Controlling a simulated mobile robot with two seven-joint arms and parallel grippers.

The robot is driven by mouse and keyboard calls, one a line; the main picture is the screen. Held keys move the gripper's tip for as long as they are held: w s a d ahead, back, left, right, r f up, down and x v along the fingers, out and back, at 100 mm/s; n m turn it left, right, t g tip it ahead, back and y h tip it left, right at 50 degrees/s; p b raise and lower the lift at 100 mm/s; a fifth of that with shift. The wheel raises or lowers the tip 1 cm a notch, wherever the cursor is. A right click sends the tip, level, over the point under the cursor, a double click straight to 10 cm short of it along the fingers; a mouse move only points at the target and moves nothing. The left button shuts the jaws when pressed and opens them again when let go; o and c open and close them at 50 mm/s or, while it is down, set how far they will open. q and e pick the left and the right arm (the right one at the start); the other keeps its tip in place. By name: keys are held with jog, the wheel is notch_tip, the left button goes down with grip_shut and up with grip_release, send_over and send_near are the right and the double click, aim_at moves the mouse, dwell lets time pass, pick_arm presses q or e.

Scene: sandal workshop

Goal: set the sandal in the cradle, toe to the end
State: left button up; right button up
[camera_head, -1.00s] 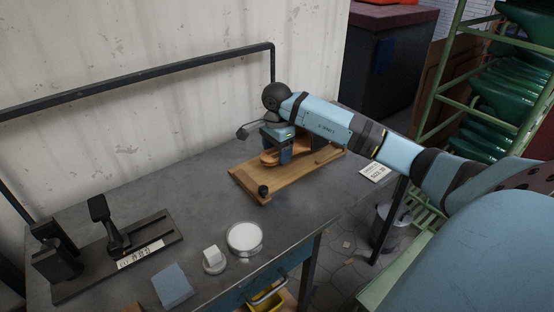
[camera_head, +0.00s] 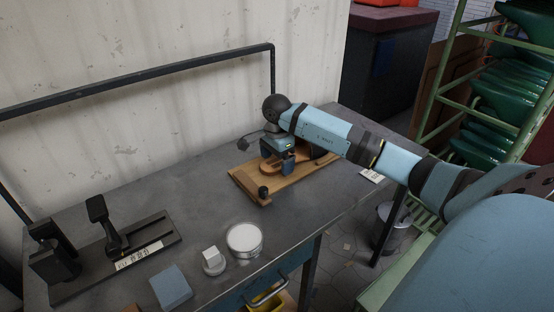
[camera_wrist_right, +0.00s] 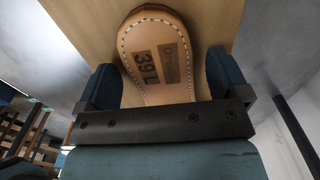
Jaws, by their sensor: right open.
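In the right wrist view one rounded end of the sandal (camera_wrist_right: 152,42), with white edge stitching and a printed 39, lies between the fingers of the right gripper (camera_wrist_right: 164,85). The fingers are open, one on each side of it, with a visible gap on the right side. Its other end is hidden under my wrist and arm. My left gripper is out of view.
A dark knob (camera_head: 263,191) stands at the board's near left corner. A white card (camera_head: 371,176) lies right of the board.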

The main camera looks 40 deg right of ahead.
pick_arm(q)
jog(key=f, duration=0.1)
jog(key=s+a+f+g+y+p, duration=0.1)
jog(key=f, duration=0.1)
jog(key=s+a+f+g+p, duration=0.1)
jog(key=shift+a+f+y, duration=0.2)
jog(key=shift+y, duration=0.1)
pick_arm(e)
notch_tip(320, 180, up, 12)
